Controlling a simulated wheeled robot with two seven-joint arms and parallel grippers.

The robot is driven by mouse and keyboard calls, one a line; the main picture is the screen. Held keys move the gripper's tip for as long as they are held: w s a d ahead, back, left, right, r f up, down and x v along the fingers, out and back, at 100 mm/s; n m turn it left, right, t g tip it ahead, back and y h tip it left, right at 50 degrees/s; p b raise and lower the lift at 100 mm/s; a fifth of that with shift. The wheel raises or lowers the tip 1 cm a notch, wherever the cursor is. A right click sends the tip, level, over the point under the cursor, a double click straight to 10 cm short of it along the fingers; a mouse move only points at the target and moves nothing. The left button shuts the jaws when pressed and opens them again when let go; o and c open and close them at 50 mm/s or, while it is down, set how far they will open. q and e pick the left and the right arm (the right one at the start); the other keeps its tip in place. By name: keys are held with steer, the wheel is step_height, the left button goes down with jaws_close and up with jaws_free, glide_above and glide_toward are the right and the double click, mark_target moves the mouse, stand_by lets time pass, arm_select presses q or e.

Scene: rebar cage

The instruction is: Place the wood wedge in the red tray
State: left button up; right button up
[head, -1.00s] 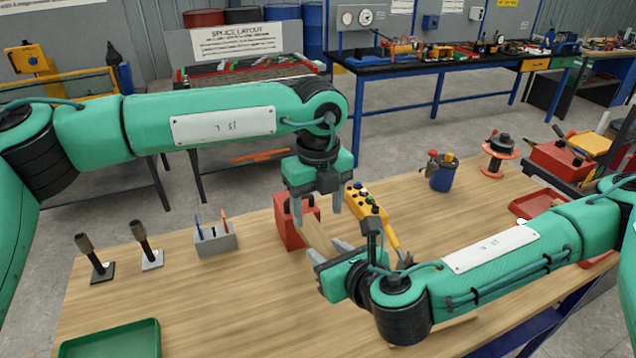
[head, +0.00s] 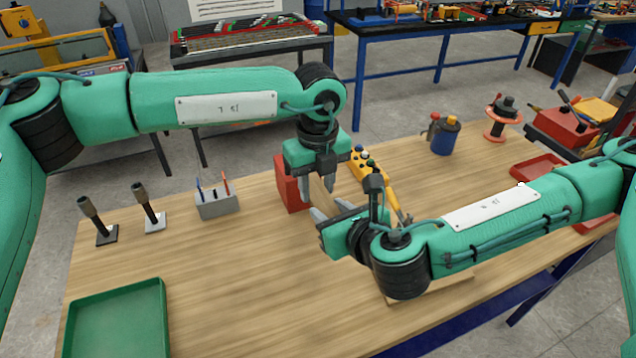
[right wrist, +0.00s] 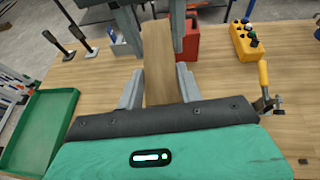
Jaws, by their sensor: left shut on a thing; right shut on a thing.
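The wood wedge (head: 322,196) is a pale brown wooden piece between my two grippers above the table. In the right wrist view the wedge (right wrist: 159,62) runs lengthwise from my right fingers toward my left fingers. My left gripper (head: 318,188) points down from above and is shut on its far end. My right gripper (head: 322,220) comes in from the right and is shut on its near end; its fingers (right wrist: 159,88) lie on both sides of the wood. A red tray (head: 540,167) lies at the right of the table, partly hidden by my right arm.
A red box (head: 288,188) stands just behind the wedge, with a yellow control pendant (head: 366,165) beside it. A green tray (head: 118,318) is at front left. A grey pen holder (head: 217,203) and a blue cup (head: 445,137) stand farther off.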

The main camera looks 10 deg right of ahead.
steer(key=o, duration=1)
steer(key=shift+s+a, duration=0.15)
steer(key=shift+a, duration=0.05)
steer(key=shift+o, duration=0.2)
